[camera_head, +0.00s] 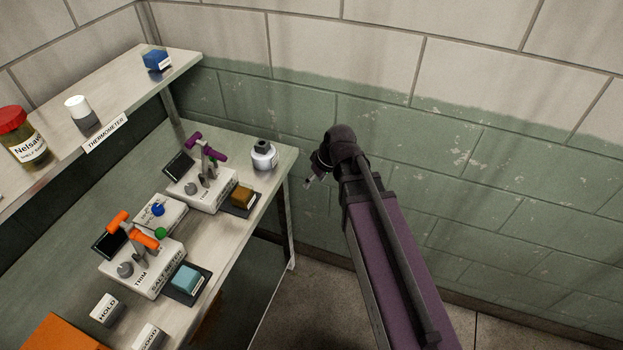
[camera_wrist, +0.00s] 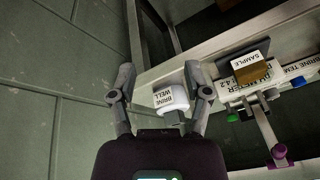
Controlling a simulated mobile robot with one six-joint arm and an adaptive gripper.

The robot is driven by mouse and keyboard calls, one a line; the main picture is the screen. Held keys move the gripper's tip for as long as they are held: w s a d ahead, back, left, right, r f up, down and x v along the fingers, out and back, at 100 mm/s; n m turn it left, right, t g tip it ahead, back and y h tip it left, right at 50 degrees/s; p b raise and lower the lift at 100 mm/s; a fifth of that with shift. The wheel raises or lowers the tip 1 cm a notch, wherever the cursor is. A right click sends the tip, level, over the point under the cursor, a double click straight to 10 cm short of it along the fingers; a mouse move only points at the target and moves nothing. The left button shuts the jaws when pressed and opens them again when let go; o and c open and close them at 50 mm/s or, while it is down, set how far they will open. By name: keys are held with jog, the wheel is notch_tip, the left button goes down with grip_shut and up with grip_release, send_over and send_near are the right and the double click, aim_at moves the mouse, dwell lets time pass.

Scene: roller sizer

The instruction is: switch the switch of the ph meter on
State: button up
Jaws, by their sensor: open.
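I cannot make out which part is a power switch. My gripper (camera_head: 318,172) is right of the bench, apart from both meters. In the wrist view my gripper (camera_wrist: 160,75) is open and empty, with a white BRINE WELL bottle (camera_wrist: 171,98) beyond the fingers.
The bottle stands at the bench's (camera_head: 278,158) right end. A brown block (camera_head: 243,197) and a teal block (camera_head: 187,279) sit before the meters. HOLD (camera_head: 107,309) and GOOD (camera_head: 149,337) blocks are near. A shelf (camera_head: 125,90) overhangs the back; a block wall is behind my arm.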

jog(key=s+d+m+g+h, duration=0.1)
jog(key=s+d+m, duration=0.2)
jog(key=d, duration=0.4)
jog(key=s+d+f+m+h, duration=0.1)
jog(key=s+d+m+h, duration=0.1)
jog(key=s+d+m, duration=0.2)
jog(key=s+d, duration=0.1)
jog(key=d, duration=0.2)
jog(key=shift+d+g+h, duration=0.2)
jog(key=shift+g+h, duration=0.1)
jog(key=shift+g, duration=0.1)
jog(key=shift+f, duration=0.1)
jog(key=shift+c, duration=0.4)
jog(key=shift+a, duration=0.1)
